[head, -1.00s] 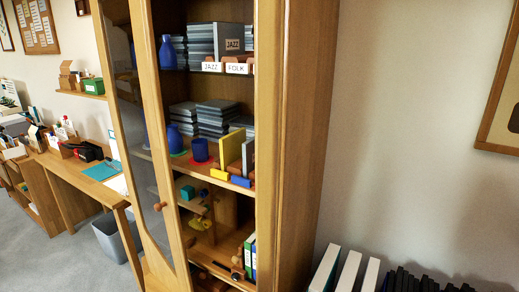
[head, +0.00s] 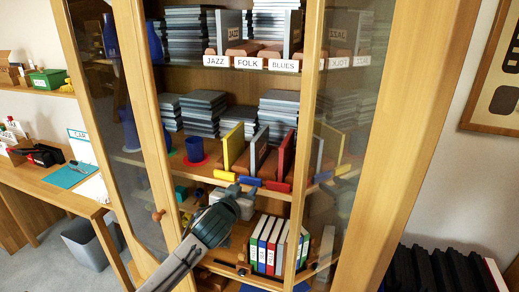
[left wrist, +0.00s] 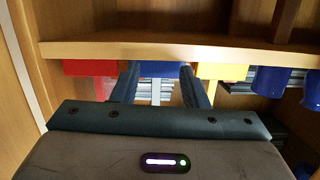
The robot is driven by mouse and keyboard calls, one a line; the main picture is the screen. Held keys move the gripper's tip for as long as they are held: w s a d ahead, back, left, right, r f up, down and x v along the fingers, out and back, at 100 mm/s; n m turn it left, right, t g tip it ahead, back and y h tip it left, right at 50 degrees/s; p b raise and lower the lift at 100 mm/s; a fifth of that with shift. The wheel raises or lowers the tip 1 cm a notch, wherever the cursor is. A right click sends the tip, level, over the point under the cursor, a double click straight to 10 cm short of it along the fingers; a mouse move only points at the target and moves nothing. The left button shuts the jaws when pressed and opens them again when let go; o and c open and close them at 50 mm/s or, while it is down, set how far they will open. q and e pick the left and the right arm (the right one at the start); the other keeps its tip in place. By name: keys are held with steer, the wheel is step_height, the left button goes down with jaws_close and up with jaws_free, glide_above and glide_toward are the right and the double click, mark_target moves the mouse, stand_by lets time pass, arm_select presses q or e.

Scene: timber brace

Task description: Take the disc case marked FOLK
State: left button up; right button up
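I cannot make out a case marked FOLK. The FOLK label (head: 247,64) is on the top shelf, between the JAZZ label (head: 215,61) and the BLUES label (head: 283,66). A case marked JAZZ (head: 229,24) stands upright behind its label; no upright case shows clearly behind FOLK. On the middle shelf a grey upright case (head: 259,150) stands behind a blue tag (head: 249,181), its marking unreadable. My left gripper (head: 236,191) is just below and in front of that tag. My right gripper is not in view.
A yellow panel (head: 233,147) and a red panel (head: 286,156) flank the grey case. Glass doors stand at both sides of the cabinet opening. A blue mug (head: 195,149) is left. Binders (head: 268,243) stand below. In the left wrist view a shelf board (left wrist: 190,52) lies ahead.

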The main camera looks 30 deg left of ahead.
arm_select(q)
steer(key=t, duration=0.2)
glide_toward(252, 151)
steer(key=x, duration=0.5)
steer(key=shift+d+f, duration=0.15)
steer(key=shift+d, duration=0.1)
steer(key=p+x, duration=0.1)
steer(key=x, duration=0.1)
steer(key=p+x, duration=0.1)
steer(key=x, duration=0.1)
steer(key=shift+w+a, duration=0.25)
steer(key=shift+a, duration=0.05)
steer(key=shift+w, duration=0.35)
steer(key=p+x, duration=0.1)
steer(key=x, duration=0.1)
steer(key=r+p+x, duration=0.1)
steer(key=p+x, duration=0.1)
steer(key=shift+w+a, duration=0.15)
steer(key=shift+w, duration=0.05)
steer(key=shift+w+f+p, duration=0.25)
steer(key=shift+w+p, duration=0.05)
steer(key=shift+w, duration=0.1)
steer(key=shift+s, duration=0.1)
steer(key=shift+c, duration=0.2)
steer(key=c, duration=0.7)
jaws_close()
